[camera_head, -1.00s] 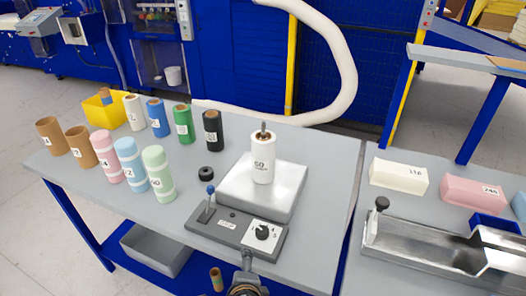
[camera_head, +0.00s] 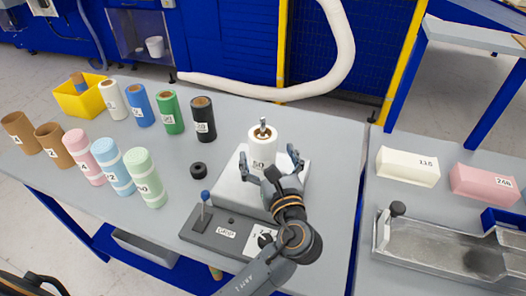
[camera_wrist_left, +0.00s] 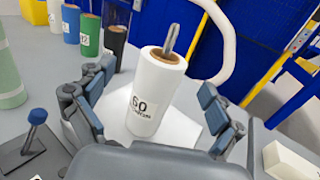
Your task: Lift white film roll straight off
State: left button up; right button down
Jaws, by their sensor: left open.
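My left gripper (camera_head: 270,162) is open at the near side of the roll, with one finger on each side. In the left wrist view the white roll (camera_wrist_left: 156,92) stands between the spread fingers, and gaps show between it and both fingers. The roll's lower front is partly hidden by the gripper in the head view. My right gripper is not seen.
A black knob (camera_head: 198,170) lies left of the platform. A blue-tipped lever (camera_head: 205,199) rises from the device's front panel. Several coloured rolls, such as the black roll (camera_head: 203,120), stand to the left. A white foam block (camera_head: 408,167) lies on the right table.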

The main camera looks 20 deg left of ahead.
aim_at(263, 136)
pick_arm(q)
jog(key=p+x, duration=0.1)
jog(key=x, duration=0.2)
jog(key=shift+w, duration=0.35)
jog(key=x, duration=0.1)
jog(key=p+x, duration=0.1)
jog(key=x, duration=0.1)
jog(key=shift+w+f, duration=0.2)
jog(key=shift+f, duration=0.15)
jog(key=shift+w, duration=0.15)
jog(key=c, duration=1.8)
jog(key=shift+c, duration=0.7)
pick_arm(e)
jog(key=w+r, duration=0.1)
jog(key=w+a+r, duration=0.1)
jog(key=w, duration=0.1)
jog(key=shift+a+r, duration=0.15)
pick_arm(q)
jog(key=shift+r, duration=0.1)
